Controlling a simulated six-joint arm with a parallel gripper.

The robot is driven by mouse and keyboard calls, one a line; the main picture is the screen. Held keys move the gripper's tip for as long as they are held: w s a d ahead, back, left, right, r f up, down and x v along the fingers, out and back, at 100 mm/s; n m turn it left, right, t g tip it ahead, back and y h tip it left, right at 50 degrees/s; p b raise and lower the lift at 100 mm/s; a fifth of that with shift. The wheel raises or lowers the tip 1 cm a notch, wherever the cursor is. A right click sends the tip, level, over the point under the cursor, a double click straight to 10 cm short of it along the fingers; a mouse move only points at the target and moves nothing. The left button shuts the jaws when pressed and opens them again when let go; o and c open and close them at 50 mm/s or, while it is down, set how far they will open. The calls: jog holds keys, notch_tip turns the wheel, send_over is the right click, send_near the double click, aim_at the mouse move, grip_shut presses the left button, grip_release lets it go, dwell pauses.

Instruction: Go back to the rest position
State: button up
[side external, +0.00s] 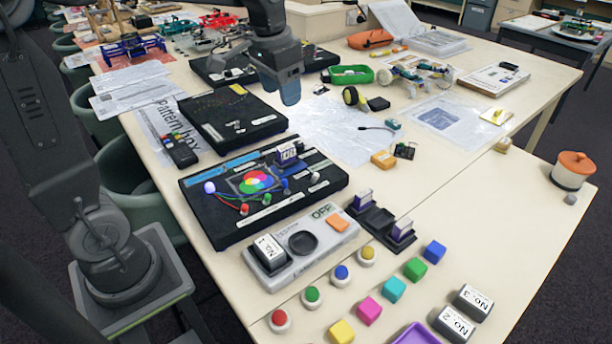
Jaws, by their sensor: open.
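My gripper (287,88) hangs over the far part of the long table, above the gap between two black boards, with its fingers pointing down. It holds nothing that I can see, and the exact gap between its fingers is hard to make out from this side. Below and in front of it is a black board with a coloured light disc (256,181) and wires. A grey panel marked OFF (303,243) lies in front of that board, with a block labelled No. 1 (269,253) on its left end.
Several coloured cubes, such as a green one (414,269), and round buttons, such as a red one (279,319), stand at the near end. Blocks No. 2 (455,324) and No. 3 (473,302) lie near right. A lidded pot (572,172) stands at the right edge.

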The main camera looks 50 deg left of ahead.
jog(key=s+d+f+t, duration=0.1)
jog(key=s+d, duration=0.2)
jog(key=s, duration=0.5)
jog(key=s+d+f+t, duration=0.2)
jog(key=s+d, duration=0.1)
jog(key=s, duration=0.5)
jog(key=shift+s+d+t, duration=0.25)
jog(key=shift+t, duration=0.05)
